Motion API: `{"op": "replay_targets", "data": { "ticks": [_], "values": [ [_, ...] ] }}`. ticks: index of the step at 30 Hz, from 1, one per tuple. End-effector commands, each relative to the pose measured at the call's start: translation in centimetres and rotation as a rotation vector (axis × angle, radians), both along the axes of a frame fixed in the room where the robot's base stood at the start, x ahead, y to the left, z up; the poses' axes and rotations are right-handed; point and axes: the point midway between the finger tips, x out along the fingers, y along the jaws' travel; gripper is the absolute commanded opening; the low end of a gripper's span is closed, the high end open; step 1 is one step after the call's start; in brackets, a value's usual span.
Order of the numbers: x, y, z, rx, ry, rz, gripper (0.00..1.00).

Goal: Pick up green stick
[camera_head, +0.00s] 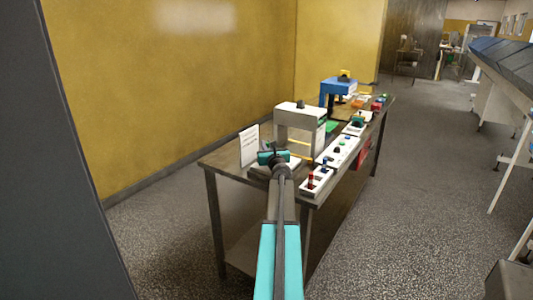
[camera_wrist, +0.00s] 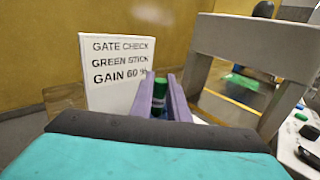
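The green stick (camera_wrist: 159,92) shows in the wrist view as a short upright green cylinder with a dark band. It stands between the two purple fingers of my gripper (camera_wrist: 162,88), close to both. I cannot tell whether the fingers press on it, and its lower end is hidden by my gripper. In the head view my gripper (camera_head: 272,157) is over the near left end of the table, where it hides the stick. A white sign (camera_wrist: 115,70) just behind reads "GATE CHECK GREEN STICK GAIN 60 %".
A grey gate (camera_head: 300,115) stands right of my gripper, its post close by. A blue gate (camera_head: 340,87) stands farther back on the table (camera_head: 222,161). White panels (camera_head: 338,152) with coloured knobs line the right edge. A yellow wall (camera_head: 180,80) is behind.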

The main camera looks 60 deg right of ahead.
Motion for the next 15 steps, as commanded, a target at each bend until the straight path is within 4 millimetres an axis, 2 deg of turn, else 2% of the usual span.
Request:
{"op": "replay_targets", "data": {
  "ticks": [15],
  "values": [
    [-0.03, -0.03, 0.63, -0.001, -0.001, 0.000, 0.00]
  ]
}}
